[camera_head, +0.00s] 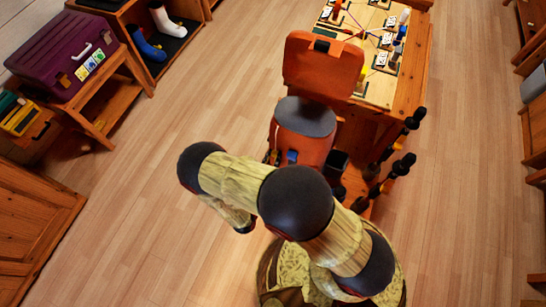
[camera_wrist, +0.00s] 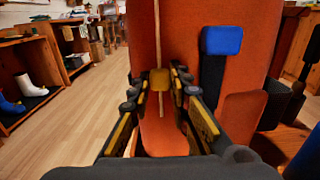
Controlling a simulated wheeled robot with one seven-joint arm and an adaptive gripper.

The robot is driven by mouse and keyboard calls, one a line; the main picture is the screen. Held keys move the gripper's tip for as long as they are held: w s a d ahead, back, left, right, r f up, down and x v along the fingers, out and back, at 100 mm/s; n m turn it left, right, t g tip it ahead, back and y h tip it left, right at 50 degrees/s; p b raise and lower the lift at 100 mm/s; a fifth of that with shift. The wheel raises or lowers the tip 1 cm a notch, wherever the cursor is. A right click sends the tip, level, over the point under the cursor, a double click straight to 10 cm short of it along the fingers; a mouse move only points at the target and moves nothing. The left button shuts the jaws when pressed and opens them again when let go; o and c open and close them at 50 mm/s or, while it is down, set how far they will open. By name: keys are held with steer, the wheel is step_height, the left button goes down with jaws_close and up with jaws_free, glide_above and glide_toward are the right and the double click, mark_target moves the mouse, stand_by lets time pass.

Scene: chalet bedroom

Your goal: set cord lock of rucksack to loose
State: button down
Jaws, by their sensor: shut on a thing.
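The orange rucksack (camera_head: 303,143) stands upright in the middle of the head view, with a grey top and a raised orange flap behind it. In the wrist view its orange front (camera_wrist: 203,15) fills the centre. A small yellow cord lock (camera_wrist: 159,79) sits on a thin pale cord (camera_wrist: 158,30) running down that front. My gripper (camera_wrist: 159,88) is shut on the cord lock, with one finger at each side of it. In the head view my arm hides most of the gripper and the cord lock.
A blue buckle (camera_wrist: 222,40) on a dark strap hangs right of the cord lock. A wooden table (camera_head: 408,88) with cards stands behind the rucksack. Dark-ended poles (camera_head: 402,165) stand to the right. Open floor (camera_head: 190,130) lies to the left, before a shelf with boots.

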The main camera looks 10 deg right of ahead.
stand_by(0.3)
step_height(320, 180, down, 2)
steer(key=shift+f+b, duration=0.25)
steer(key=shift+b, duration=0.5)
steer(key=c, duration=1.7)
jaws_free()
steer(key=shift+o, duration=0.3)
steer(key=shift+s+a, duration=0.1)
steer(key=v, duration=1.1)
steer(key=shift+s+a, duration=0.25)
steer(key=shift+s, duration=0.05)
